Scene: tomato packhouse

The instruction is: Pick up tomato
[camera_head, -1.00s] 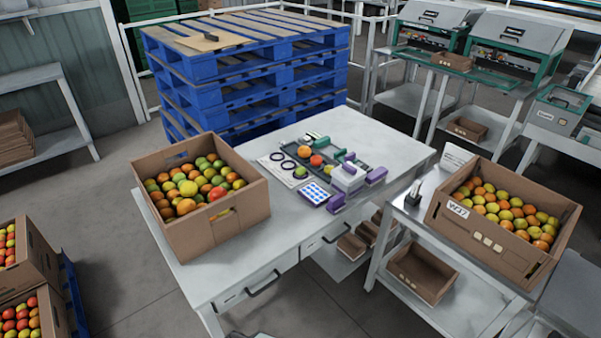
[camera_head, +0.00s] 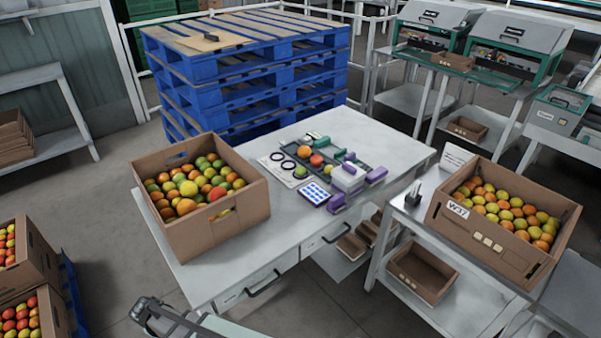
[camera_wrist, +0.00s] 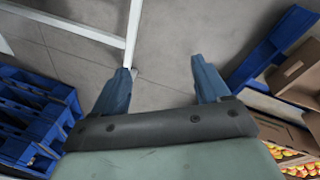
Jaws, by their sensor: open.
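Several loose tomatoes lie on the grey table (camera_head: 185,268): an orange one (camera_head: 304,152), a red one (camera_head: 316,160), a green one (camera_head: 301,172) and a yellowish one (camera_head: 328,170). A cardboard box (camera_head: 205,236) at the table's left is full of mixed red, orange, yellow and green tomatoes. My arm shows at the bottom edge of the head view, in front of the table and well apart from the tomatoes. In the wrist view my gripper (camera_wrist: 160,85) is open and empty, its two blue fingers spread above the floor.
Beside the loose tomatoes are a dark tray, a blue-dotted card (camera_head: 314,193) and a white and purple device (camera_head: 347,178). A second full box (camera_head: 490,244) stands on the right side table. Blue pallets (camera_head: 225,75) stand behind. The table's front is clear.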

